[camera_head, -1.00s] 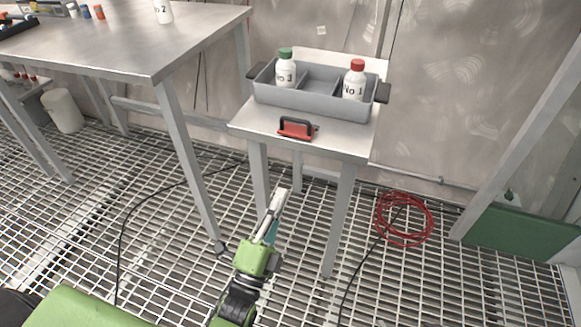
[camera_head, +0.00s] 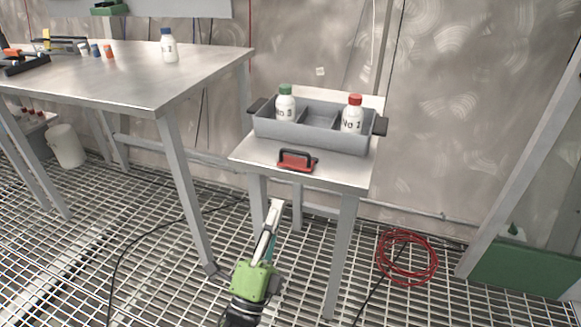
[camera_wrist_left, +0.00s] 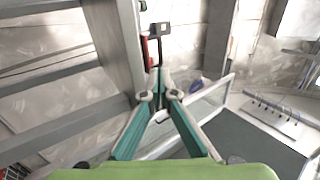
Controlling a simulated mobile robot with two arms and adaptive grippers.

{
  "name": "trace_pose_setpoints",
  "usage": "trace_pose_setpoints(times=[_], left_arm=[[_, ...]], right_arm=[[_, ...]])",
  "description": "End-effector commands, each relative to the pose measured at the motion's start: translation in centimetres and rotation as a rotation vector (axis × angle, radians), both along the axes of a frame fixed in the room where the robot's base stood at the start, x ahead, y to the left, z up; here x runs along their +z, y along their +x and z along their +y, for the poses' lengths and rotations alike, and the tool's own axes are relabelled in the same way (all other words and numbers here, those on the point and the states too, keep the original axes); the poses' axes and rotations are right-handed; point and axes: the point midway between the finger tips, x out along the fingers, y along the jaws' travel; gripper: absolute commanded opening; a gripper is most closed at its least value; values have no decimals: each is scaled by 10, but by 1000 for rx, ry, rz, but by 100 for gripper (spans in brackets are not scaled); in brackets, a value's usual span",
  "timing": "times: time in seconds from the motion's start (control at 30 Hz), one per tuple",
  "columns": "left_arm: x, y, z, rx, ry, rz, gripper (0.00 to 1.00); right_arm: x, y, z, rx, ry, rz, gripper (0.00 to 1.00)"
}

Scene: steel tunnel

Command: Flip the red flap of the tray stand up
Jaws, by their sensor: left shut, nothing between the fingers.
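The tray stand (camera_head: 250,158) is a small metal table. Its red flap (camera_head: 296,166) with a black handle (camera_head: 297,153) sits at the front edge of the top; I cannot tell its exact tilt. My left gripper (camera_head: 273,208) is shut and empty, pointing up, below and in front of the flap and apart from it. In the left wrist view the shut fingertips (camera_wrist_left: 160,88) are below the red flap (camera_wrist_left: 145,50) and the black handle (camera_wrist_left: 158,30). My right gripper is not in view.
A grey tray (camera_head: 265,122) with dark handles stands on the stand, holding a green-capped bottle (camera_head: 285,104) and a red-capped bottle (camera_head: 352,115). A larger metal table (camera_head: 140,75) is at left. A red cable coil (camera_head: 407,258) lies on the grating at right.

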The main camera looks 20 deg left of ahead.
Motion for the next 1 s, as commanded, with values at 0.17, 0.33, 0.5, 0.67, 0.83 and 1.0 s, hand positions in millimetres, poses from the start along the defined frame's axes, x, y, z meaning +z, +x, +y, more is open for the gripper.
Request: trace_pose_setpoints(times=[0.17, 0.33, 0.5, 0.67, 0.83, 1.0], left_arm=[[24, 33, -2, -1, 2, -6, 0], [41, 61, -3, -1, 2, -3, 0], [52, 78, -4, -2, 1, -1, 0], [56, 85, -4, -2, 1, 0, 0], [57, 85, -4, -2, 1, 1, 0], [57, 85, -4, -2, 1, 1, 0]], right_arm=[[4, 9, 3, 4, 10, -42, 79], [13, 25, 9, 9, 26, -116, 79], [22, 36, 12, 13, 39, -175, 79], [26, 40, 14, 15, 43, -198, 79], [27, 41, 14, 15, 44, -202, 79], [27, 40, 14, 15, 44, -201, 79]])
